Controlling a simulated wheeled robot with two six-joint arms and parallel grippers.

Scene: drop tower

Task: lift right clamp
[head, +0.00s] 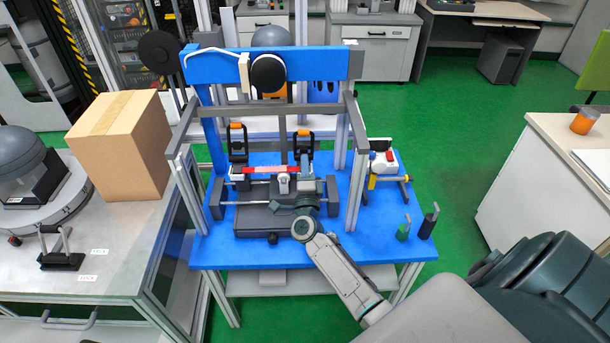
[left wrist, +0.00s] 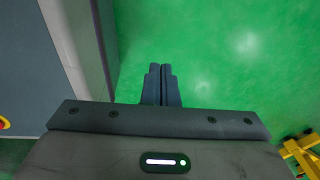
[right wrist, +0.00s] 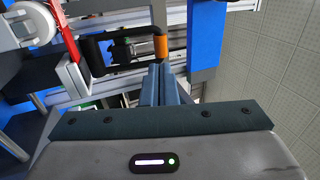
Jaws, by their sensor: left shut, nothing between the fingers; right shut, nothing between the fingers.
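The right clamp (head: 303,143) stands on the blue drop tower table, its black loop handle upright with an orange top. In the right wrist view its black handle and orange grip (right wrist: 161,47) lie just beyond the fingertips. My right gripper (right wrist: 163,68) is shut and empty, its tips close to the orange grip; I cannot tell whether they touch it. In the head view my right arm reaches over the front of the fixture. My left gripper (left wrist: 161,70) is shut and empty above green floor, outside the head view. The matching left clamp (head: 238,143) also stands upright.
A red bar (head: 270,169) lies between the clamps. Grey posts and the blue crossbeam (head: 215,67) frame the fixture. A cardboard box (head: 120,148) stands on the left bench. A red and white device (head: 382,165) and small upright pins (head: 428,222) are on the table's right side.

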